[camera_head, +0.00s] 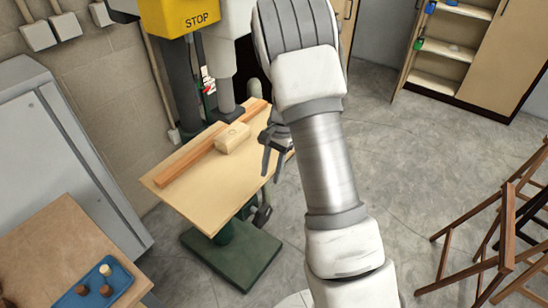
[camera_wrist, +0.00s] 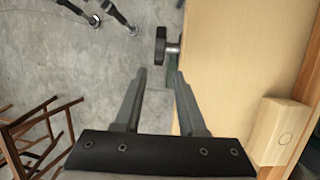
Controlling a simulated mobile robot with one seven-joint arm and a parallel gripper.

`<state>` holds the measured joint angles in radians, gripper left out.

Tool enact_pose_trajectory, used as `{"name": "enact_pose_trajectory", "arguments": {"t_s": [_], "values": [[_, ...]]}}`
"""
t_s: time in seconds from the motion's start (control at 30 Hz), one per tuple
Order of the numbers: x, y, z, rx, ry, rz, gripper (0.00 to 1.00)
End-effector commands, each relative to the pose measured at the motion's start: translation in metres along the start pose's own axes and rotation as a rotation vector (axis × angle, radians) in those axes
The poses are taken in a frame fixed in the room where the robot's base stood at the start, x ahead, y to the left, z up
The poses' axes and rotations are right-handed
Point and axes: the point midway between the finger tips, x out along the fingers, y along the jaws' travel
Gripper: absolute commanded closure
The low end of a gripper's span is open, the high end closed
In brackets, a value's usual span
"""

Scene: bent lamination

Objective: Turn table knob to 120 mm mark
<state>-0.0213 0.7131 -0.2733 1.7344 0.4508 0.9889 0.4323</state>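The table knob (camera_wrist: 161,46) is dark, on a short metal shaft at the edge of the wooden table in the wrist view. The drill press table (camera_head: 212,185) is a tilted-looking light wooden board in the head view. My gripper (camera_head: 271,163) is at the table's right edge there, fingers pointing down. In the wrist view my gripper (camera_wrist: 159,75) is open and empty, its fingertips just short of the knob and apart from it. No scale or 120 mm mark can be made out.
A wood block (camera_head: 232,138) and a long wooden fence (camera_head: 208,147) lie on the table. The yellow STOP box (camera_head: 182,17) is above the table. A grey cabinet (camera_head: 60,150) stands at left, wooden trestles (camera_head: 500,235) at right. The floor between is clear.

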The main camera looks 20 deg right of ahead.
Motion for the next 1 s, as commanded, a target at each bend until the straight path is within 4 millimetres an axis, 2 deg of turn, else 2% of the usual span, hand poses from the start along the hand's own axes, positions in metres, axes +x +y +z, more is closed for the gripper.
{"name": "enact_pose_trajectory", "arguments": {"t_s": [0.1,0.3,0.87,1.0], "values": [[-0.024,-0.001,-0.001,0.0,0.003,-0.002,0.6],[-0.045,0.0,0.0,-0.001,0.001,0.0,0.6],[-0.05,0.0,0.0,-0.001,0.0,0.0,0.6],[-0.061,0.001,0.008,-0.025,0.012,-0.014,0.6]]}}
